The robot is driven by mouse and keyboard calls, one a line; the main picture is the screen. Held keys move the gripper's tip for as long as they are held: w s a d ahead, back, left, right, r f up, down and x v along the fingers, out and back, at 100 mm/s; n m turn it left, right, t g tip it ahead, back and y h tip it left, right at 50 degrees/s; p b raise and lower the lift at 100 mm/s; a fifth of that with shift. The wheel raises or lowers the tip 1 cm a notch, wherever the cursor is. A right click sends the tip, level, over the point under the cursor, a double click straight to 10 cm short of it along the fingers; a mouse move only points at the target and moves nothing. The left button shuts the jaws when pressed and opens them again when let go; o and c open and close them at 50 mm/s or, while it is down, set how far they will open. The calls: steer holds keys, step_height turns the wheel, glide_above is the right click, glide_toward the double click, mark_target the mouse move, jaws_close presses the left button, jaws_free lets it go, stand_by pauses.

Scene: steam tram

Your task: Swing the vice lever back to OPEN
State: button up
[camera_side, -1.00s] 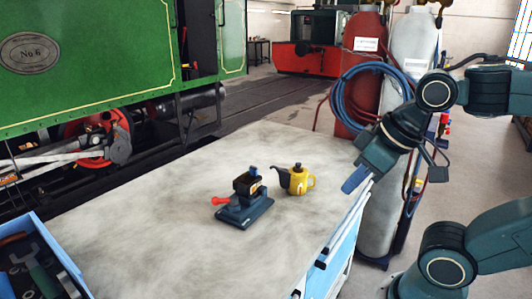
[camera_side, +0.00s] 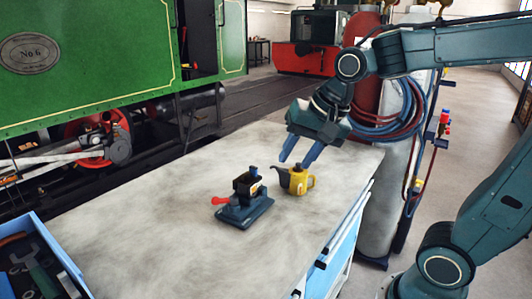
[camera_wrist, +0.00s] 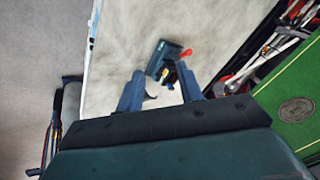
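The vice (camera_side: 243,200) stands on the workbench, a dark block on a blue-grey base. Its red lever (camera_side: 221,201) sticks out to the left in the side view. In the wrist view the vice (camera_wrist: 162,58) lies beyond my fingers, with the red lever (camera_wrist: 185,53) pointing to the right. My gripper (camera_side: 298,154) is open and empty, above the bench and up and to the right of the vice, over the yellow oil can (camera_side: 298,181). The fingers (camera_wrist: 160,90) are well apart in the wrist view and touch nothing. Any OPEN marking is too small to read.
The oil can stands just right of the vice, its dark spout towards it. A blue tool tray (camera_side: 62,250) sits at the near left. Gas cylinders with coiled hoses (camera_side: 400,115) stand behind the bench's right end. The bench top (camera_side: 150,220) is otherwise clear.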

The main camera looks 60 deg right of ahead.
mark_target(225, 199)
steer(key=w+d+f+m, duration=0.3)
steer(key=w+f+m, duration=0.1)
steer(key=w+m, duration=0.4)
steer(key=w+d+f+m+y, duration=0.1)
steer(key=w+d+f+m, duration=0.2)
steer(key=w+f+m, duration=0.2)
steer(key=w+m, duration=0.3)
steer(key=w, duration=0.3)
steer(key=shift+w+f+m+g, duration=0.15)
steer(key=shift+f+m+g, duration=0.05)
steer(key=shift+m+g, duration=0.1)
steer(key=shift+f, duration=0.1)
steer(key=shift+x, duration=6.8)
steer(key=shift+a, duration=0.15)
jaws_close()
